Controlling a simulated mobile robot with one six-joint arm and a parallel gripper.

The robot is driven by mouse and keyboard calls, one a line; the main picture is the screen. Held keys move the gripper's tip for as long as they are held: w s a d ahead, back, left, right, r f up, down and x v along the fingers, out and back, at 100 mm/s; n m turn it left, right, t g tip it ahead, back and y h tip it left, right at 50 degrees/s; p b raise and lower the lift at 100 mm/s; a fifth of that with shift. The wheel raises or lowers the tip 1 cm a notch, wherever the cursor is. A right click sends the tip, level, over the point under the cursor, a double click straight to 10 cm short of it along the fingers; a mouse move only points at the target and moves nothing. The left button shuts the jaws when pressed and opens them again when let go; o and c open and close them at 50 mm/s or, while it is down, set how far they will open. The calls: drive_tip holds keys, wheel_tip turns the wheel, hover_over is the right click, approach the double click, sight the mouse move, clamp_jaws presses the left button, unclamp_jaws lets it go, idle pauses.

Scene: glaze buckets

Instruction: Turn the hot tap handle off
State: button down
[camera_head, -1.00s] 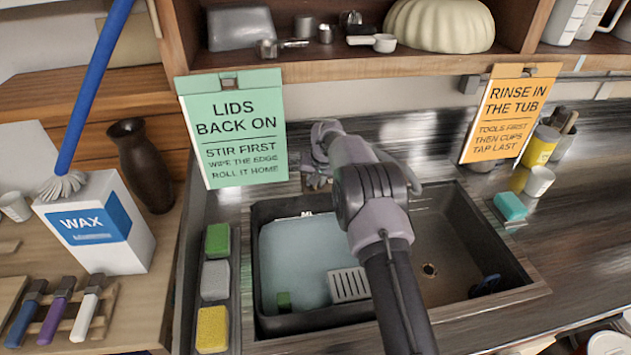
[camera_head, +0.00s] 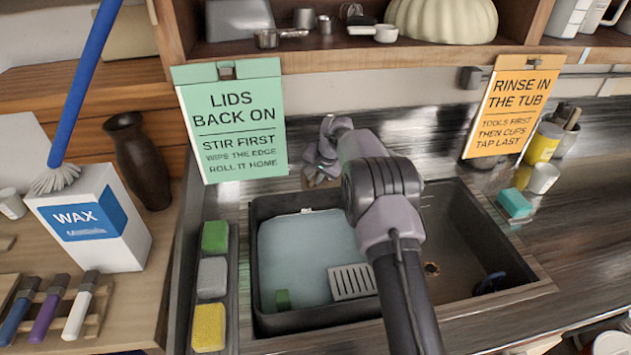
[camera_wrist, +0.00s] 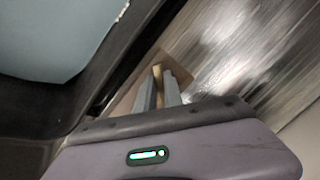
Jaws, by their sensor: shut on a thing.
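My gripper (camera_head: 322,162) reaches down behind the far edge of the sink, right of the green sign. In the wrist view my gripper (camera_wrist: 158,80) has its two grey fingers close together on a small tan piece (camera_wrist: 157,70), which looks like the tap handle. No hot or cold mark on it shows. My arm covers much of the area behind the sink, and the tap's spout cannot be made out.
The sink (camera_head: 465,225) holds a grey-blue filled tub (camera_head: 300,250) at its left. A sponge tray (camera_head: 232,270) stands to the left. A green sign (camera_head: 238,120) and an orange sign (camera_head: 512,110) hang from the shelf (camera_head: 400,58). Bare counter (camera_head: 590,230) lies right.

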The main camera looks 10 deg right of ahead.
drive_tip(key=m+t+b, duration=0.1)
drive_tip(key=m+b, duration=0.2)
drive_tip(key=m, duration=0.2)
drive_tip(key=shift+f+y, duration=0.15)
drive_tip(key=shift+y, duration=0.25)
drive_tip(key=m+b, duration=0.2)
drive_tip(key=m, duration=0.2)
drive_tip(key=shift+m+t, duration=0.4)
drive_tip(key=shift+m, duration=0.3)
drive_tip(key=c, duration=1.5)
unclamp_jaws()
drive_tip(key=shift+o, duration=0.2)
drive_tip(key=p+v, duration=0.3)
drive_tip(key=v, duration=1.4)
drive_tip(key=shift+s+d, duration=0.25)
drive_tip(key=shift+d, duration=0.1)
